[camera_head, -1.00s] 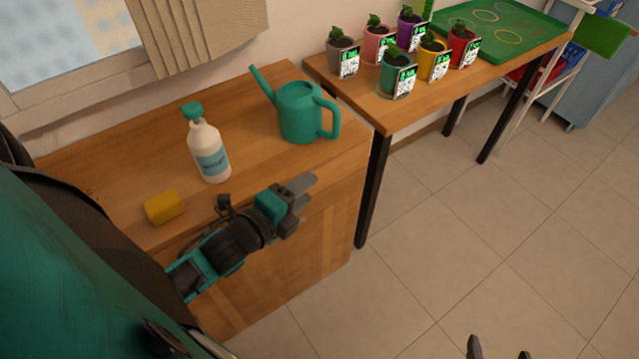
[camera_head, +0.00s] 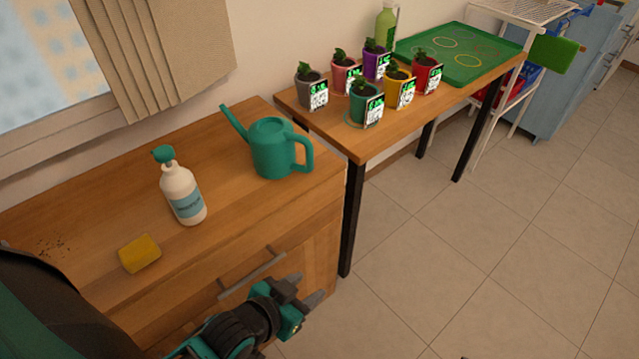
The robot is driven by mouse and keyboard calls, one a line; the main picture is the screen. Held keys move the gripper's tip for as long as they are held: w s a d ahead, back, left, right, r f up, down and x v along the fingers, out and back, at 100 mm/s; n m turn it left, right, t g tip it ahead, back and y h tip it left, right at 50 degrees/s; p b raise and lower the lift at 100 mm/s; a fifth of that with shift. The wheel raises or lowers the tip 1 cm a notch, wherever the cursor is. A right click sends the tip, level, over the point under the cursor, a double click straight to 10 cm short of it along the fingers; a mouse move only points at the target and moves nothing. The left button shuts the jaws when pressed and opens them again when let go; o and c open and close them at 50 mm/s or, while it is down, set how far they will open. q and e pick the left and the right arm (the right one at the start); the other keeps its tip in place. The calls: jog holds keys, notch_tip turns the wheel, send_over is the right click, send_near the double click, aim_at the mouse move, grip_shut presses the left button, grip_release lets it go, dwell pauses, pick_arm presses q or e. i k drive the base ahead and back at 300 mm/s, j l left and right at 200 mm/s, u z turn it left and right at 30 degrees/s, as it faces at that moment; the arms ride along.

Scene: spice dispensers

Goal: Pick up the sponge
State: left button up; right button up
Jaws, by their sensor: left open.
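The yellow sponge (camera_head: 140,253) lies on the wooden cabinet top (camera_head: 95,215), near its front edge at the left. My left gripper (camera_head: 308,293) is open and empty. It is in front of the cabinet, below the top's edge, to the right of the sponge and apart from it. My right gripper is not clearly in view.
A white spray bottle (camera_head: 183,190) stands right of the sponge, and a teal watering can (camera_head: 272,148) behind it. Dark crumbs (camera_head: 54,248) lie left of the sponge. A side table (camera_head: 335,128) holds several potted plants and a green tray (camera_head: 465,62). A drawer handle (camera_head: 252,272) juts out.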

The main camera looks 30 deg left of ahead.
aim_at(142, 252)
jog(key=u, duration=2.2)
jog(key=j+z, duration=0.1)
jog(key=z, duration=0.7)
jog(key=k+j+z, duration=0.1)
jog(key=z, duration=0.7)
jog(key=k+j, duration=0.4)
jog(key=i, duration=0.25)
